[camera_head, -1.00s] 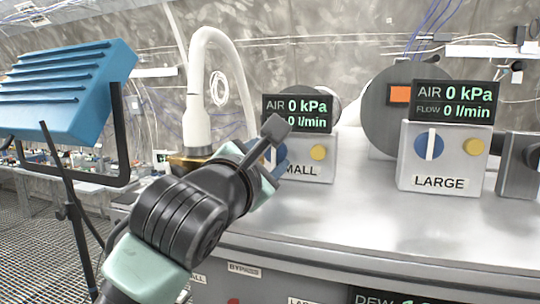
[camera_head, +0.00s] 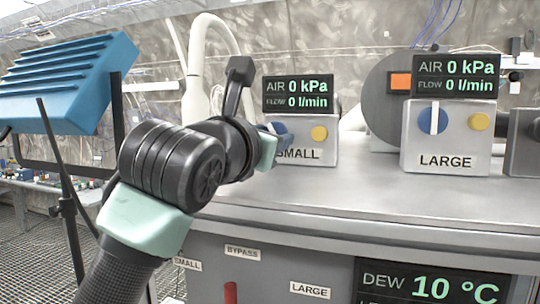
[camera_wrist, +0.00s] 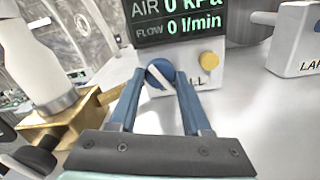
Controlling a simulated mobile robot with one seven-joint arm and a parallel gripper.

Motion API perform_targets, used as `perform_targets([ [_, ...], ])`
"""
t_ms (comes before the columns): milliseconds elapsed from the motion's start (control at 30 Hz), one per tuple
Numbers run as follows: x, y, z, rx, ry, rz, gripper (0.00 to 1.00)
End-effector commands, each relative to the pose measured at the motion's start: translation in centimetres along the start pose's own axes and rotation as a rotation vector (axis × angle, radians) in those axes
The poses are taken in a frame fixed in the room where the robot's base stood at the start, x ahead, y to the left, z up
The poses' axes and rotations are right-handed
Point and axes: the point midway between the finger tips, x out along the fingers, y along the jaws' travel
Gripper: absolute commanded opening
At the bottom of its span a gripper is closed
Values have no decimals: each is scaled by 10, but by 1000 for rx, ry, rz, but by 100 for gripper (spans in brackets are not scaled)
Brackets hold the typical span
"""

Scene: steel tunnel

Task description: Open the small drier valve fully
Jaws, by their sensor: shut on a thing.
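The small drier's grey control box (camera_head: 325,150), labelled SMALL, stands on the bench with a blue round knob (camera_head: 281,128) and a yellow button (camera_head: 319,134). In the wrist view the knob (camera_wrist: 160,73) sits between the two blue fingers of my gripper (camera_wrist: 161,80), which is shut on it. The knob's white bar is tilted diagonally. In the head view my wrist hides part of the knob. The display (camera_head: 298,94) above reads AIR 0 kPa, FLOW 0 l/min.
The LARGE box (camera_head: 446,137) stands to the right, its white bar upright. A white hose (camera_head: 196,70) and a brass fitting (camera_wrist: 65,122) are close on the left. A blue panel on a stand (camera_head: 70,85) is further left. The steel bench top (camera_head: 400,205) is clear in front.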

Motion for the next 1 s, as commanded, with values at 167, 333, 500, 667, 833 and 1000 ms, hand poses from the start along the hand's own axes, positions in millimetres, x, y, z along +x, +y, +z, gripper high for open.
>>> perform_targets([
  [167,0,-2,-2,-167,-3,-2,0],
  [333,0,-2,-2,-328,-3,-1,0],
  [500,0,-1,-1,-489,-4,-1,0],
  [667,0,-1,0,-641,-4,-1,0],
  [833,0,-1,0,-801,-4,-1,0],
  [1000,0,0,0,-963,-5,0,0],
])
